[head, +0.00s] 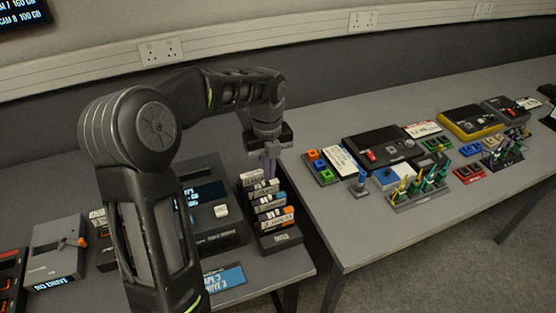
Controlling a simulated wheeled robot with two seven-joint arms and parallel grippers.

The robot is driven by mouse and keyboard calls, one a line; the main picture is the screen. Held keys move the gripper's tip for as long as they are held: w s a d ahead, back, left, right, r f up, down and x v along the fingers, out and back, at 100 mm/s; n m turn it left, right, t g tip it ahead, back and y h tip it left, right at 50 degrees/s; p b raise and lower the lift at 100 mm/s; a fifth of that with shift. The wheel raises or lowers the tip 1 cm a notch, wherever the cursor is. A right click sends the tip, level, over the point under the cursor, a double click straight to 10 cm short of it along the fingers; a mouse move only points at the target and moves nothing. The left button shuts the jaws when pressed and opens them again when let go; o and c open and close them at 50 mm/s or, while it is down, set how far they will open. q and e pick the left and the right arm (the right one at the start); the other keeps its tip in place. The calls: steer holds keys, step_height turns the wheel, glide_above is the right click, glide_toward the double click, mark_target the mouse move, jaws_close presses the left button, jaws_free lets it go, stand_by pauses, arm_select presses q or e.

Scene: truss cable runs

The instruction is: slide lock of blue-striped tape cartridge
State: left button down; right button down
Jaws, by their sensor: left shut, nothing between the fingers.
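A dark rack (281,239) holds several tape cartridges in a row, with pale labels and coloured marks. One cartridge with a bluish mark (270,198) stands near the middle of the row; its lock is too small to make out. My left gripper (269,171) points down at the far end of the rack, fingers shut and empty. I cannot tell whether its tips touch the cartridge there. My right gripper is out of view.
A dark tape drive (222,236) with a lit screen stands left of the rack, partly behind my left arm. A blue sign (224,279) lies at the front edge.

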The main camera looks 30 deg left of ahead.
arm_select(q)
steer(key=shift+s+f, duration=0.1)
steer(key=shift+f, duration=0.2)
steer(key=b, duration=0.4)
glide_above(269, 197)
step_height(269, 197, down, 4)
steer(key=shift+f, duration=0.15)
steer(key=shift+f+b, duration=0.3)
steer(key=shift+f, duration=0.35)
steer(key=shift+f+b, duration=0.35)
steer(key=shift+f, duration=0.25)
stand_by(1.7)
steer(key=shift+r, duration=0.15)
stand_by(0.4)
steer(key=shift+s+a+p, duration=0.25)
steer(key=shift+a+p, duration=0.05)
stand_by(0.6)
stand_by(0.6)
